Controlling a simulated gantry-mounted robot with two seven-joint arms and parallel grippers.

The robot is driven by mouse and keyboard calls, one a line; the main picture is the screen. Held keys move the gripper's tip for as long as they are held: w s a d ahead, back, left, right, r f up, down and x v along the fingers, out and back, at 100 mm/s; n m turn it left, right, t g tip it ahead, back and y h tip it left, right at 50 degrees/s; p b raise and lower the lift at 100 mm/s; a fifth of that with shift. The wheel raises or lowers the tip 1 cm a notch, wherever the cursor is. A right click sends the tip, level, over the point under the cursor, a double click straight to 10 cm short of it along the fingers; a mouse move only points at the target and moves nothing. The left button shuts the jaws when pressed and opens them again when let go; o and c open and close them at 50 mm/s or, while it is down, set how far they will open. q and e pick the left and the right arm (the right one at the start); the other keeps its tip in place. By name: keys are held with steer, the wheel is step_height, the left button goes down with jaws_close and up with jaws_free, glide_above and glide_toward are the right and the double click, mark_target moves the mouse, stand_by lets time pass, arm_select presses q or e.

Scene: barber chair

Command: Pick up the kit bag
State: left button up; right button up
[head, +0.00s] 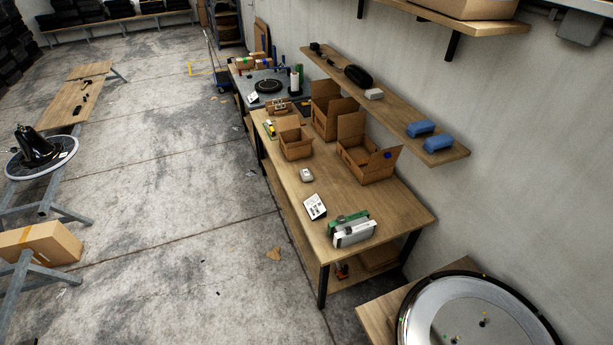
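No item is clearly marked as the kit bag. A rounded black case or bag (357,75) lies on the wooden wall shelf (395,108) and looks most like one, but I cannot tell for sure. Two blue soft-looking bundles (420,128) lie near the shelf's close right end. Neither of my grippers shows in the head view.
Below the shelf stands a wooden workbench (358,207) with open cardboard boxes (297,146), a white-and-green case (354,233) and a printed card (315,206). A round metal chair base (470,322) is at the bottom right. The concrete floor (170,190) left of the bench is mostly clear.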

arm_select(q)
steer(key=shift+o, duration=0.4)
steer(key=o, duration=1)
